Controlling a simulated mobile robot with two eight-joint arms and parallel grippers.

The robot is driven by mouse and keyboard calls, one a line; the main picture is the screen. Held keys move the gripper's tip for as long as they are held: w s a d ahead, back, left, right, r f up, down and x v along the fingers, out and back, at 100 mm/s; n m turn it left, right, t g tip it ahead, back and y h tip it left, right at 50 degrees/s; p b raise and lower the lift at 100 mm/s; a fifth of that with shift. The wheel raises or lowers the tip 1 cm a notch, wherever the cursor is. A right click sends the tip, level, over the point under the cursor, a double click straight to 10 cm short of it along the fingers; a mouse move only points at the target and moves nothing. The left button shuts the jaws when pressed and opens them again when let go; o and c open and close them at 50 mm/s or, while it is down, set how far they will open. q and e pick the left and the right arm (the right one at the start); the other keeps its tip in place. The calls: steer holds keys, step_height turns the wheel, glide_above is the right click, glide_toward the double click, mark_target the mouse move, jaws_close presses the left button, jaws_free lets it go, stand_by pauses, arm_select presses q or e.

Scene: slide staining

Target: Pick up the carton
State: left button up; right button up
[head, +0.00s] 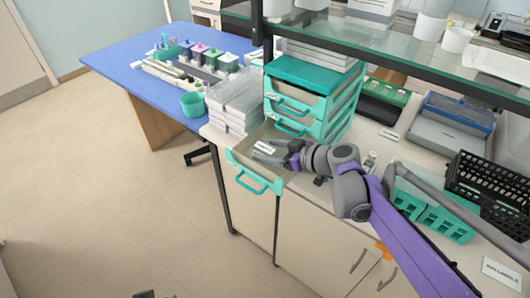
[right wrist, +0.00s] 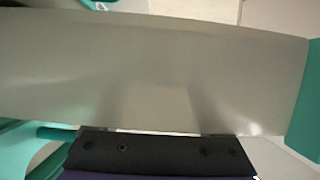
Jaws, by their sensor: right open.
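My right gripper (head: 262,152) is in the head view, open, with its grey fingers pointing left over the pulled-out teal-fronted drawer (head: 252,176). A small whitish item (head: 265,146) shows by the fingers inside the drawer; I cannot tell whether it is the carton. No other carton can be made out clearly. In the right wrist view a smooth grey surface (right wrist: 150,75) fills most of the picture, with teal at its sides.
The teal drawer unit (head: 310,90) stands behind the open drawer. Stacked white trays (head: 236,104) stand to its left. A glass shelf (head: 400,38) hangs above the bench. A black basket (head: 485,185) and teal rack (head: 435,215) are at the right.

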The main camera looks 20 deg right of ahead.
steer(key=shift+w+a+f, duration=0.25)
steer(key=shift+w+a, duration=0.15)
steer(key=shift+w, duration=0.15)
jaws_close()
steer(key=shift+r, duration=0.1)
